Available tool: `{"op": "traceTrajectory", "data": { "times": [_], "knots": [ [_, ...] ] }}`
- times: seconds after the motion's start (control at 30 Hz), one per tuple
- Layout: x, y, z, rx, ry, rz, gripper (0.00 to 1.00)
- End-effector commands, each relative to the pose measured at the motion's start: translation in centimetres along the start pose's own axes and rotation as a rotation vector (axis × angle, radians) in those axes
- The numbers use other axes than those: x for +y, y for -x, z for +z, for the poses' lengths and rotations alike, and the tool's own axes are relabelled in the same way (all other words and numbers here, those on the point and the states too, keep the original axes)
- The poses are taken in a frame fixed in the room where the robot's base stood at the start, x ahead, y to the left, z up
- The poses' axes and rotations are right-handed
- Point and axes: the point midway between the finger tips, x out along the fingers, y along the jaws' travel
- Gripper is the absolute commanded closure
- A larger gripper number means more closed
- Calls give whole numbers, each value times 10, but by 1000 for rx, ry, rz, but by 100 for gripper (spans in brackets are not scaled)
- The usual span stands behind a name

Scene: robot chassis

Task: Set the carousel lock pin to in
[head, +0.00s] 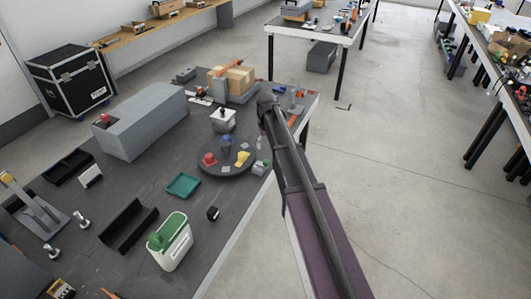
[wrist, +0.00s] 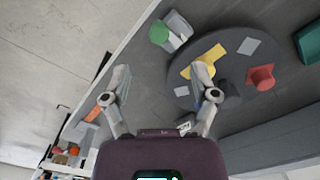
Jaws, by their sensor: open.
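The carousel is a dark round disc (head: 222,172) on the grey-black bench, bearing red, yellow and blue pieces and pale square patches. In the wrist view its disc (wrist: 238,57) fills the upper right. A small grey block with a green knob (head: 262,167) stands beside the disc's right edge; the wrist view shows the green knob (wrist: 159,33) near the bench edge. I cannot tell for certain which part is the lock pin or how it is set. My gripper (wrist: 162,75) is open and empty; its right finger overlaps the yellow piece (wrist: 208,59) in view.
A long grey box (head: 145,120) lies left of the carousel. A green tray (head: 184,185), a green-topped white container (head: 170,242) and a black trough (head: 128,227) are nearer. A white container (head: 222,120) stands behind the carousel. Open floor (head: 400,180) lies right of the bench.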

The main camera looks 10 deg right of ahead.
Motion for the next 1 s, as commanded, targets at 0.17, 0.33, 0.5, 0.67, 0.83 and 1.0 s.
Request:
{"op": "traceTrajectory", "data": {
  "times": [0.17,0.33,0.5,0.67,0.83,1.0],
  "knots": [
    [2,23,-13,0,7,0,24],
    [2,26,-17,0,10,0,24],
    [2,26,-16,0,11,0,24],
    [2,26,-16,0,11,0,24],
    [2,23,-16,0,11,0,24],
    [2,16,-16,0,11,0,24]
  ]
}}
